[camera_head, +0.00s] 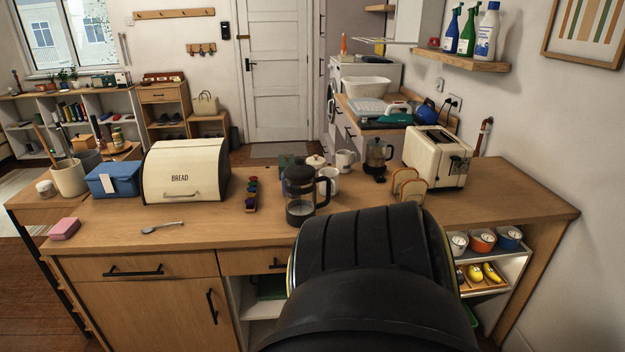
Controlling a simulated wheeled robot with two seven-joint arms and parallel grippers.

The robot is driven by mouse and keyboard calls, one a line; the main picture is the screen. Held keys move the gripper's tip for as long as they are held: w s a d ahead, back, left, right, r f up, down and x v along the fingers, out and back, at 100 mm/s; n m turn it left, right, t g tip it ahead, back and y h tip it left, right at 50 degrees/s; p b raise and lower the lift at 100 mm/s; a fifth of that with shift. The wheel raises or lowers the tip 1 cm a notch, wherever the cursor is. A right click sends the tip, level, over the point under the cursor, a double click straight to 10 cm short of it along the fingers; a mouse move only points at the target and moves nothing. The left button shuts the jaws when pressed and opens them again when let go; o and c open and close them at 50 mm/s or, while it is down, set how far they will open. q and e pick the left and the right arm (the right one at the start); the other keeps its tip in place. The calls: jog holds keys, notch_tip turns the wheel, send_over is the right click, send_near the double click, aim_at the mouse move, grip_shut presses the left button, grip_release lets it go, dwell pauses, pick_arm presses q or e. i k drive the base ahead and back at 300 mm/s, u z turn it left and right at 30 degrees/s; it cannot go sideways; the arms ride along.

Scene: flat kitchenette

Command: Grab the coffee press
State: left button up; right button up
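The coffee press (300,196) stands upright on the wooden counter (215,225), near the middle of the view. It has a dark lid, a glass body and a black handle on its right side. A large black ribbed part of my own arm rises from the bottom centre and covers the counter front to the right of the press.
White mugs (345,161) and a moka pot (377,154) stand behind and right of the press. Bread slices (408,187) and a toaster (437,157) are further right. A bread box (186,172) and small dark items (251,194) stand left. The front-left counter holds a spoon (162,227).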

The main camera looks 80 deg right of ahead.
aim_at(302, 205)
jog(key=z, duration=2)
jog(key=i, duration=1)
jog(key=z, duration=0.05)
